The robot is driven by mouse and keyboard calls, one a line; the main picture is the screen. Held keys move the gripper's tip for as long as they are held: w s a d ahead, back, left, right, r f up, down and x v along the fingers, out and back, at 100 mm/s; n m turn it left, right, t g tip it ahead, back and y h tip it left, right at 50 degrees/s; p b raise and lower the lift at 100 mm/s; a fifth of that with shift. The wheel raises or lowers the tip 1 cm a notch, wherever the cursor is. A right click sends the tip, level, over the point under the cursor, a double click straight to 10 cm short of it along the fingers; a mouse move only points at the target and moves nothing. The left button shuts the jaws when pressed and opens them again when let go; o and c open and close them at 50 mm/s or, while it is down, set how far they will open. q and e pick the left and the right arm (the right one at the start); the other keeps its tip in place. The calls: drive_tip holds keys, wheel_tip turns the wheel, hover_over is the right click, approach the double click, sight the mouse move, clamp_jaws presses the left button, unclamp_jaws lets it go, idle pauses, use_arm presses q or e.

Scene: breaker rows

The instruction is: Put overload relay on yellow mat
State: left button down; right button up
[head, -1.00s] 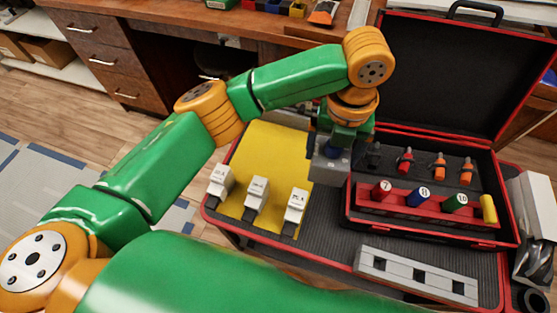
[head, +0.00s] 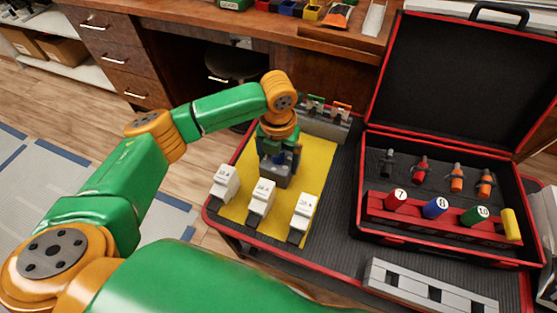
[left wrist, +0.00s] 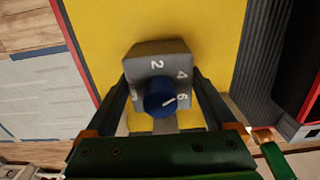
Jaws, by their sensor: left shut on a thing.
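The overload relay (left wrist: 157,72) is a grey block with a blue dial and white numbers, seen close in the left wrist view. In the head view the relay (head: 275,176) is a grey block low over the yellow mat (head: 318,165). My left gripper (head: 278,160) is shut on it from above; its two fingers flank the relay in the left wrist view (left wrist: 165,92). I cannot tell whether the relay touches the mat. The yellow mat (left wrist: 200,25) fills the ground behind it. My right gripper is not in view.
Three white breakers (head: 262,198) stand in a row along the mat's near side. A grey rail with clipped parts (head: 325,122) is behind the mat. To the right are an open black case (head: 440,80), a red rack (head: 440,222) and a grey slotted block (head: 430,288).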

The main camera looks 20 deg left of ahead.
use_arm(q)
unclamp_jaws()
wheel_tip(320, 180, up, 12)
drive_tip(key=p, duration=0.2)
drive_tip(key=shift+d+f+p, duration=0.1)
drive_tip(key=shift+f+p, duration=0.1)
drive_tip(key=shift+p, duration=0.2)
drive_tip(key=shift+r, duration=0.3)
drive_tip(key=shift+f, duration=0.1)
